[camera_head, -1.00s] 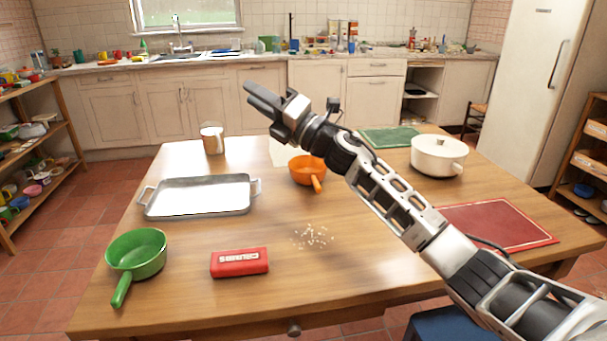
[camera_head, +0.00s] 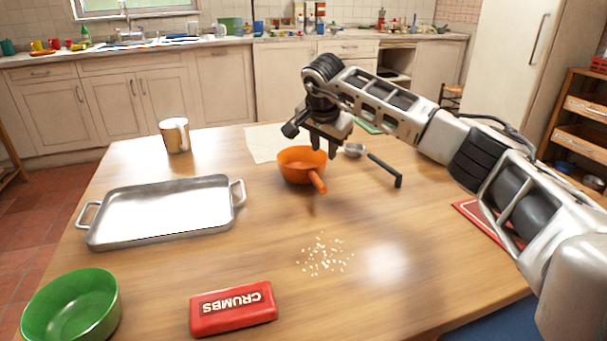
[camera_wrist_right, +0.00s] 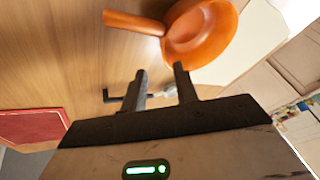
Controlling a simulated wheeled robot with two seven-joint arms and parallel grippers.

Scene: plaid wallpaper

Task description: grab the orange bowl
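The orange bowl (camera_head: 300,165) has a short handle and stands upright on the wooden table, toward the back middle. Its handle points toward the front right. My right gripper (camera_head: 322,152) is over the back right rim of the bowl, fingers pointing down. In the right wrist view the bowl (camera_wrist_right: 203,35) lies just beyond the fingertips, with its handle to the left. There the two fingers of the right gripper (camera_wrist_right: 160,70) are apart with nothing between them. I cannot tell whether a finger touches the rim. My left gripper is not in view.
A metal ladle-like utensil (camera_head: 385,169) lies right of the bowl. A red board (camera_wrist_right: 33,126) lies at the right.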

